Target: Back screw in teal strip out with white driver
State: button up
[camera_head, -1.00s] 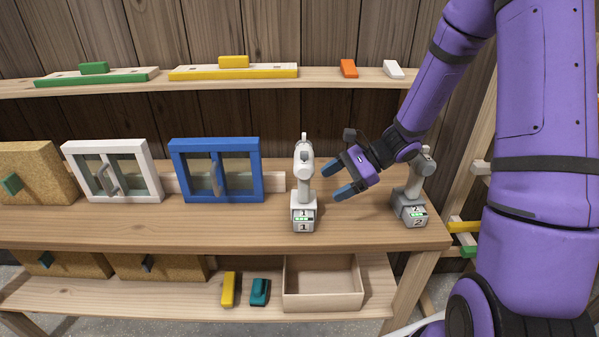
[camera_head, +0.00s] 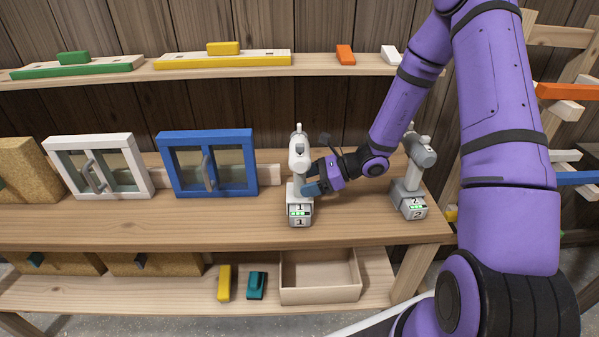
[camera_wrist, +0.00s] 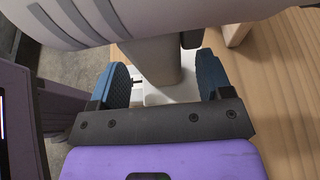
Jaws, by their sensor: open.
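The white driver (camera_head: 299,166) stands upright on its base marked 1 on the middle shelf. My gripper (camera_head: 310,188) is at its handle, just above the base. In the wrist view the driver's handle (camera_wrist: 160,62) is between the two blue fingers of my gripper (camera_wrist: 162,82), which are open with gaps at the sides. The driver's white body (camera_wrist: 150,18) crosses the top of that view. A small teal piece (camera_head: 257,285) lies on the lower shelf. I cannot make out a teal strip or its screw.
A grey driver (camera_head: 417,165) on a base marked 2 stands to the right. A blue-framed window (camera_head: 250,165) and a white-framed window (camera_head: 140,165) stand to the left. An open box (camera_head: 320,295) and a yellow piece (camera_head: 224,283) are below. The shelf front is clear.

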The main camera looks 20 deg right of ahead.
jog(key=shift+x, duration=1.25)
grip_shut()
jog(key=shift+r, duration=0.15)
